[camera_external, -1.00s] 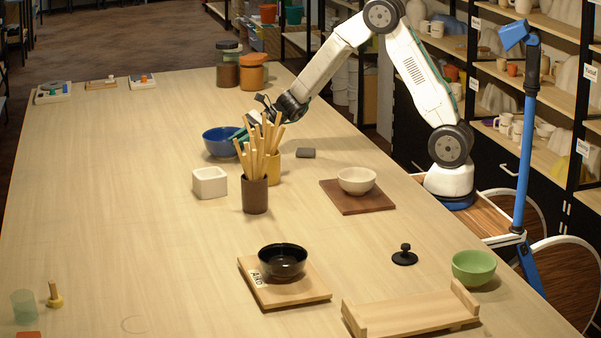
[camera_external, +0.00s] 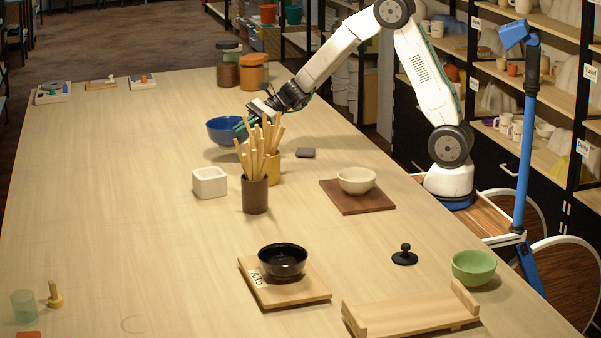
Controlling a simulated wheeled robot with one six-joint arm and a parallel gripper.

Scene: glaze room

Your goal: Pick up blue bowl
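The blue bowl (camera_external: 224,131) is in the upper middle of the external view, upright and a little above the table, with a shadow on the wood below it. My gripper (camera_external: 245,124) is at the bowl's right rim and appears shut on it. The fingertips are partly hidden behind the tips of the wooden sticks.
A dark cup of wooden sticks (camera_external: 255,195) stands just in front, with a yellow cup (camera_external: 270,168) behind it. A white square pot (camera_external: 209,183) is to the left. Jars (camera_external: 252,72) stand behind.

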